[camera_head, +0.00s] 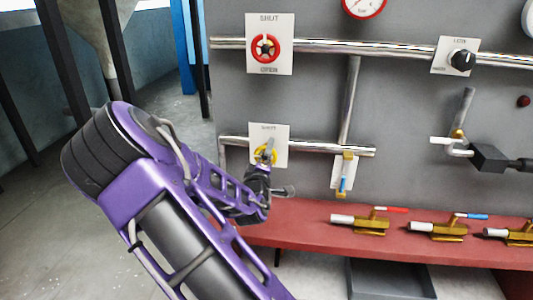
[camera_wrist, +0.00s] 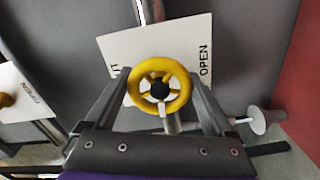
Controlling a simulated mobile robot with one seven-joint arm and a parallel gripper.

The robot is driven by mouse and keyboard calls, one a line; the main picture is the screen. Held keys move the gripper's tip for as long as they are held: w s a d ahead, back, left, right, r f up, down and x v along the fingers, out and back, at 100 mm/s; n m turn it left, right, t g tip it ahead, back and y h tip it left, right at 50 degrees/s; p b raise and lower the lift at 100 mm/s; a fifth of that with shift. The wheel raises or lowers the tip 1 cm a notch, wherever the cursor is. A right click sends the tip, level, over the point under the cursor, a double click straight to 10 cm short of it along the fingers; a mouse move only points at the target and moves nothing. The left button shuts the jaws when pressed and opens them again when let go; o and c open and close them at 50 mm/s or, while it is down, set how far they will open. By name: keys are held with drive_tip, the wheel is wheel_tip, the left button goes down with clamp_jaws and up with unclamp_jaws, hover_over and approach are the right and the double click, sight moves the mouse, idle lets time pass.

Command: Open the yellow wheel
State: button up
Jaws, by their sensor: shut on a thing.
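The yellow wheel (camera_wrist: 160,66) is a small handwheel with spokes and a dark hub. It sits in front of a white plate (camera_wrist: 204,32) that reads OPEN on one side, on a pipe. In the head view the yellow wheel (camera_head: 264,154) is partly hidden behind my gripper (camera_head: 265,165). In the wrist view my gripper (camera_wrist: 160,98) has one finger on each side of the wheel's rim, shut on it. The fingertips are partly hidden by the rim.
A red wheel (camera_head: 265,48) on a SHUT/OPEN plate is above. A blue-handled valve (camera_head: 344,175) hangs to the right. A red shelf (camera_head: 300,222) below holds several brass valves, including one with a red handle (camera_head: 372,222). A black knob (camera_head: 463,60) is at upper right.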

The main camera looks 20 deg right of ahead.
drive_tip(key=shift+r+n, duration=0.1)
drive_tip(key=shift+n, duration=0.4)
drive_tip(key=o, duration=1.1)
drive_tip(key=shift+s, duration=0.1)
